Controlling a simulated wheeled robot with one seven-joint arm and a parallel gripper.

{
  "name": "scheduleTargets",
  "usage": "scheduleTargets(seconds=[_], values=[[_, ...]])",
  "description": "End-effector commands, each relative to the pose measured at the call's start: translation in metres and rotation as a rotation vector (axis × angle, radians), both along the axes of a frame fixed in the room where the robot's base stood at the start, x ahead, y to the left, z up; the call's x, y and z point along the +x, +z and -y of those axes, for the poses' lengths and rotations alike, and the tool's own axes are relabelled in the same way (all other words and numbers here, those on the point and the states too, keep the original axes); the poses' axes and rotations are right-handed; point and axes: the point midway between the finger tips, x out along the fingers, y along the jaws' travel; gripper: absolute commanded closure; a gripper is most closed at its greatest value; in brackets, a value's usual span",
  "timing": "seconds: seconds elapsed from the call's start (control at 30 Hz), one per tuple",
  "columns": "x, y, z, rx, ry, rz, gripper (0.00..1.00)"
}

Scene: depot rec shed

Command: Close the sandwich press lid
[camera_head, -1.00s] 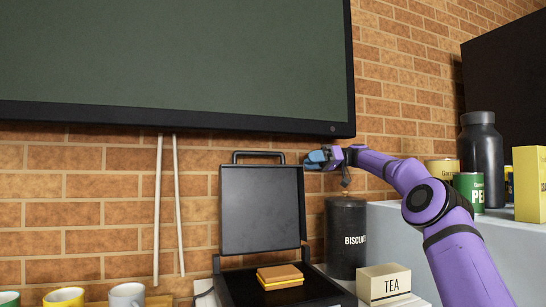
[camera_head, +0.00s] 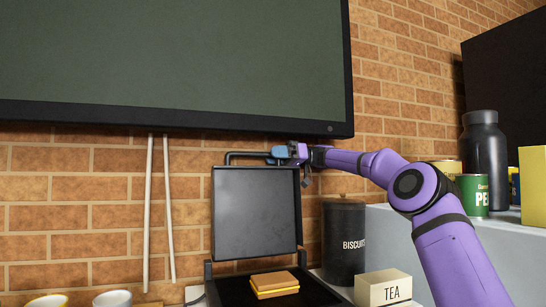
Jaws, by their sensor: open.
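The sandwich press lid (camera_head: 255,214) stands open, close to upright, with its handle (camera_head: 240,153) along the top edge. The press base (camera_head: 235,290) is dark, and a sandwich (camera_head: 274,284) lies on it. My gripper (camera_head: 277,155) is at the right end of the lid's handle, just above the lid's top right corner. Its jaws are open. They hide the right part of the handle, and I cannot tell whether they touch it.
A black biscuits canister (camera_head: 344,240) and a tea box (camera_head: 383,288) stand right of the press. Cups (camera_head: 112,299) are at lower left. A large dark screen (camera_head: 170,65) hangs above the lid. Cans and a bottle (camera_head: 484,155) stand on a grey ledge at right.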

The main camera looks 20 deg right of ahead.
Motion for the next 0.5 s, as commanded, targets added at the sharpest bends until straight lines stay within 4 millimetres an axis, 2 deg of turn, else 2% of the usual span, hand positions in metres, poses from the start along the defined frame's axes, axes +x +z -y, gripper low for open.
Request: scheduleTargets(seconds=[0.13,0.4,0.5], values=[[-0.0002,0.0002,-0.0069,0.000,-0.001,0.000,0.56],[-0.0001,0.0000,-0.0078,0.000,-0.001,0.000,0.56],[-0.0001,0.0000,-0.0077,0.000,-0.001,0.000,0.79]])
